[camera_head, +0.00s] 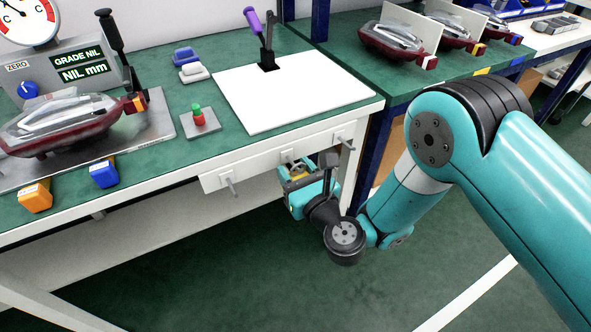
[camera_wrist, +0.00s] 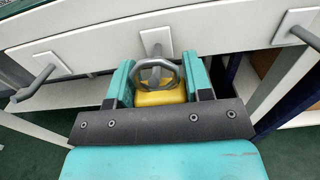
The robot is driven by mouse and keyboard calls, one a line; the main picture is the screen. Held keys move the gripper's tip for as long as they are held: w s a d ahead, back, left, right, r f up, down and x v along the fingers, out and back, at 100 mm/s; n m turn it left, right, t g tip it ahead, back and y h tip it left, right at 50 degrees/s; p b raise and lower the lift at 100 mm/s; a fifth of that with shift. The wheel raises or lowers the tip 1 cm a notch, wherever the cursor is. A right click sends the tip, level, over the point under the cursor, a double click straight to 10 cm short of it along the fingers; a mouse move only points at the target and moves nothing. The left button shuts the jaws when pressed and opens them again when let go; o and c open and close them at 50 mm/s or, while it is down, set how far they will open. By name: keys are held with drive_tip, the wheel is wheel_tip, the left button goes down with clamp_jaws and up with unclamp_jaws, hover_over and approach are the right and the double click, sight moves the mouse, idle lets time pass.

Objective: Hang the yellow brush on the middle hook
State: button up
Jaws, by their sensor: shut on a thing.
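The yellow brush (camera_wrist: 160,98) is between the fingers of my gripper (camera_wrist: 159,84) in the wrist view, with its grey ring (camera_wrist: 178,74) uppermost. My gripper is shut on it. The middle hook (camera_wrist: 155,48) is a grey peg on a white plate, directly beyond the ring. The peg shows through the ring's opening, but I cannot tell whether the ring is around it or only in front. In the head view, my gripper (camera_head: 299,184) is just below the middle hook (camera_head: 290,159), and a little of the yellow brush (camera_head: 299,173) shows. My fingers hide the brush's lower part.
The left hook (camera_head: 230,186) and right hook (camera_head: 342,141) are empty on the white rail (camera_head: 262,168) along the bench front. An orange block (camera_head: 35,196) and blue block (camera_head: 104,173) sit on the bench. A dark blue post (camera_wrist: 228,77) stands right of my gripper.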

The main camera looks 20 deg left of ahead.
drive_tip(key=shift+f, duration=0.1)
drive_tip(key=shift+f+b, duration=0.5)
drive_tip(key=shift+b, duration=0.05)
drive_tip(key=shift+s+f, duration=0.1)
idle(0.3)
drive_tip(key=shift+d, duration=0.1)
drive_tip(key=shift+c, duration=0.3)
drive_tip(key=shift+f, duration=0.2)
drive_tip(key=shift+c, duration=0.9)
drive_tip(key=o, duration=1.3)
drive_tip(key=shift+c, duration=0.2)
drive_tip(key=shift+r, duration=0.1)
